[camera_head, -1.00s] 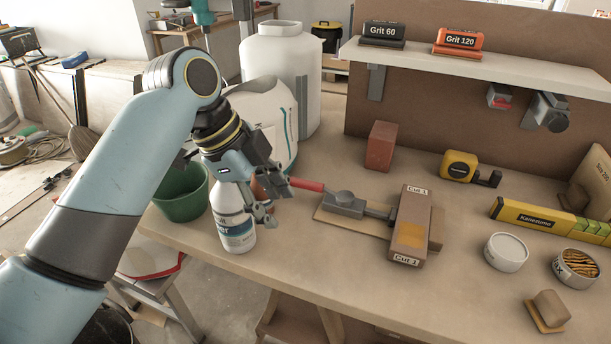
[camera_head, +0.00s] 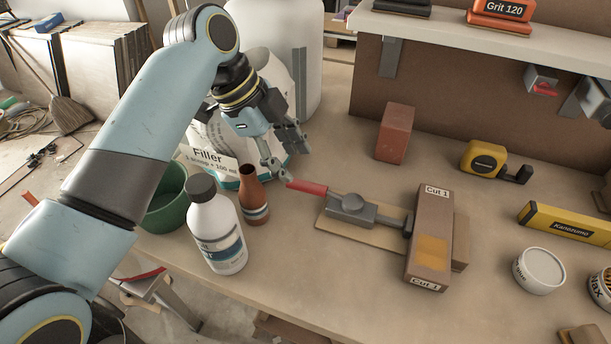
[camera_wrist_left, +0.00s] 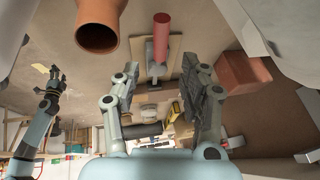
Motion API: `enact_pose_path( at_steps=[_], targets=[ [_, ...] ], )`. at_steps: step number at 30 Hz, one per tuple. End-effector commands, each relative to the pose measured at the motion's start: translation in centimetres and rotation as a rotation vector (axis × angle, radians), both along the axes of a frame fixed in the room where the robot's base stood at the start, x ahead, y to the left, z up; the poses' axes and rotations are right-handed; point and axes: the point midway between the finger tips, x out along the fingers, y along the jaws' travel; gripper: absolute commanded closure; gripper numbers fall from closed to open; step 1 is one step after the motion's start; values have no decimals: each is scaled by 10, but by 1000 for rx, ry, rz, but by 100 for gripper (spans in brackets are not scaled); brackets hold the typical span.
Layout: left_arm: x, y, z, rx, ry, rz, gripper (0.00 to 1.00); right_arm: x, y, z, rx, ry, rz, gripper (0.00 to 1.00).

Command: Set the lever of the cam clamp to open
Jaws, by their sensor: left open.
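The cam clamp (camera_head: 352,209) is grey and sits on a thin wooden board on the bench. Its red-handled lever (camera_head: 306,187) points left, away from the "Cut 1" block (camera_head: 429,240) at the clamp's other end. My left gripper (camera_head: 283,153) is open and empty, just behind and above the lever's tip, apart from it. In the left wrist view the red lever (camera_wrist_left: 161,32) shows end-on beyond and between the spread fingers (camera_wrist_left: 160,93). A small, distant gripper (camera_wrist_left: 52,84), seemingly my right one, shows there at left; its jaws are unclear.
A brown bottle (camera_head: 254,198), a white bottle (camera_head: 216,232) and a filler bag (camera_head: 212,150) stand close left of the lever. A green bucket (camera_head: 166,205) is further left. A red-brown block (camera_head: 395,133) stands behind the clamp. The bench in front of the clamp is clear.

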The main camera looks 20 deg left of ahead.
Motion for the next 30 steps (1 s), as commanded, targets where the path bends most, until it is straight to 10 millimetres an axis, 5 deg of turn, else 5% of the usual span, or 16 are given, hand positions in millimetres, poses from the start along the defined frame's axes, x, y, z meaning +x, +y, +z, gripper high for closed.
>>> enact_pose_path(
  at_steps=[10,22,30],
  targets=[
    [11,-23,-56,0,2,0,56,3,-7,-4,-8,-4,3,50],
    [13,-27,-66,1,-1,0,56,9,-2,-4,-3,-13,2,50],
    [13,-27,-65,2,0,-1,89,5,2,-5,3,-7,0,50]
  ],
)
